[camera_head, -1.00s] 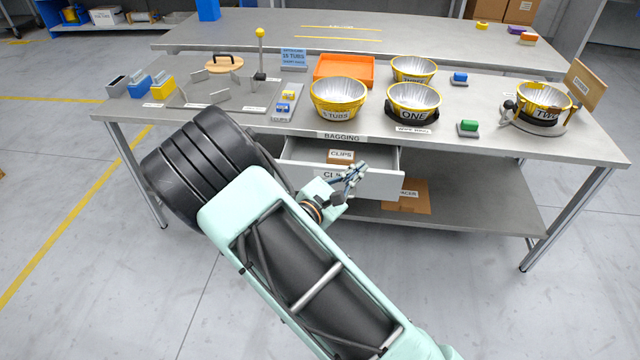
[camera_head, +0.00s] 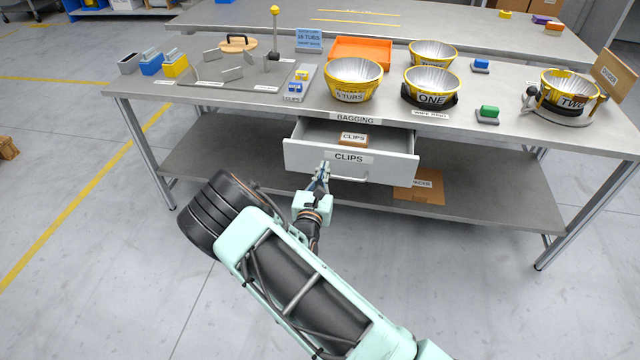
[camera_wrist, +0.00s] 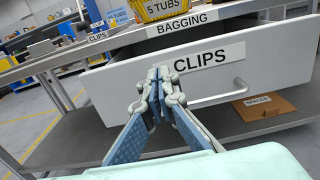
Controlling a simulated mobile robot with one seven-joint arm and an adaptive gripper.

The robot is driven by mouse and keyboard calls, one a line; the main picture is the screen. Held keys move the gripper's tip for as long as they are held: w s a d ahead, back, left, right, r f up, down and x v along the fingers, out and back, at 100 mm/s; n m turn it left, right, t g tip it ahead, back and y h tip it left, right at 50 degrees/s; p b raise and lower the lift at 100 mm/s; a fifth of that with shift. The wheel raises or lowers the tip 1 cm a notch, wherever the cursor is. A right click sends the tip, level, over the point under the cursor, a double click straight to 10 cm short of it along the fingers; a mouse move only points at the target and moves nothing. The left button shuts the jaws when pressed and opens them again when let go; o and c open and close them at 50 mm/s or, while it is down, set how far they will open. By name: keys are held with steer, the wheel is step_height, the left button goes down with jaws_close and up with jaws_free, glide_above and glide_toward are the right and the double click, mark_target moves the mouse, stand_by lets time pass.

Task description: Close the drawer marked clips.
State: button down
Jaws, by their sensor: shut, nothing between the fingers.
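The drawer marked CLIPS (camera_head: 395,165) stands pulled out below the bench top, under the BAGGING label. A small box labelled CLIPS (camera_head: 352,140) lies inside it. Its front panel (camera_wrist: 285,55) fills much of the wrist view, with a bar handle (camera_wrist: 226,90) to the right of the fingertips. My gripper (camera_head: 323,170) is in front of the panel, towards its lower left half. In the wrist view its fingers (camera_wrist: 158,88) are together and empty, just left of the CLIPS label. I cannot tell whether the fingertips touch the panel.
The bench top (camera_head: 210,105) holds tubs, among them tub ONE (camera_head: 431,98) and tub TWO (camera_head: 570,100), and an orange tray (camera_head: 361,48). The floor in front is open.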

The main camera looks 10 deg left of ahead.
mark_target(329, 151)
steer(key=shift+w+d+b, duration=0.1)
steer(key=shift+w+b, duration=0.3)
steer(key=shift+w, duration=2.3)
steer(key=shift+w, duration=0.1)
